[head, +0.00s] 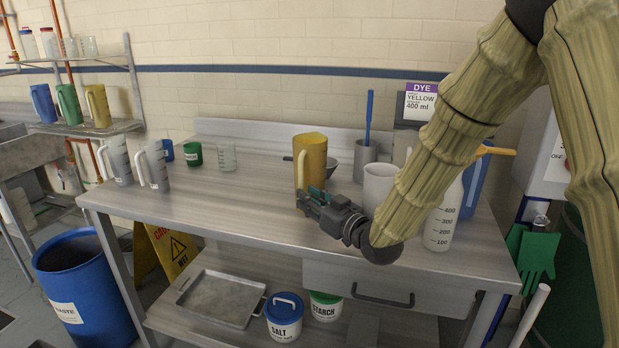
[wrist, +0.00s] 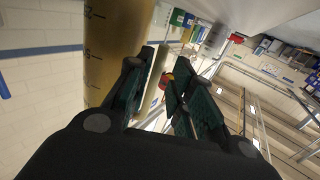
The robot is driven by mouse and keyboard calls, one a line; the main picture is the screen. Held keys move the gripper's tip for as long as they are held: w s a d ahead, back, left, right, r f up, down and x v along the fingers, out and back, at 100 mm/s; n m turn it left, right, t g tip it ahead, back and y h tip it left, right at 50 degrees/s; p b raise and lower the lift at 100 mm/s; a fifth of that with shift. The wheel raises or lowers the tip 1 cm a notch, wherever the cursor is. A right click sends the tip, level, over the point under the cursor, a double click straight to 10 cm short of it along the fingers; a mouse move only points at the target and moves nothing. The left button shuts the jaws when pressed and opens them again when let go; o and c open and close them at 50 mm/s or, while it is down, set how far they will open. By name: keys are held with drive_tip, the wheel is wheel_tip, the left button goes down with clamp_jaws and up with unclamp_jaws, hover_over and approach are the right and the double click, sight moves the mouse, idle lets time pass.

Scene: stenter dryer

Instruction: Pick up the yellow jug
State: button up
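A tall yellow jug (head: 314,160) stands upright on the steel bench, its handle towards the left. My gripper (head: 312,202) is low in front of it, with the fingers pointing left. In the wrist view the jug's wall with dark scale marks (wrist: 112,45) rises left of my gripper (wrist: 168,88). The two dark green fingers are apart, with background showing between them. The jug's main body is outside the left finger; whether they touch I cannot tell. Part of the jug's base is hidden. Another, olive-yellow jug (head: 98,106) stands on the wall shelf.
A white-grey beaker (head: 378,186) and a clear bottle (head: 440,222) stand right of my gripper. A green cup (head: 193,154) and two grey jugs stand left. The bench's front left (head: 225,205) is clear.

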sight(308, 178)
drive_tip(key=shift+x, duration=2)
clamp_jaws()
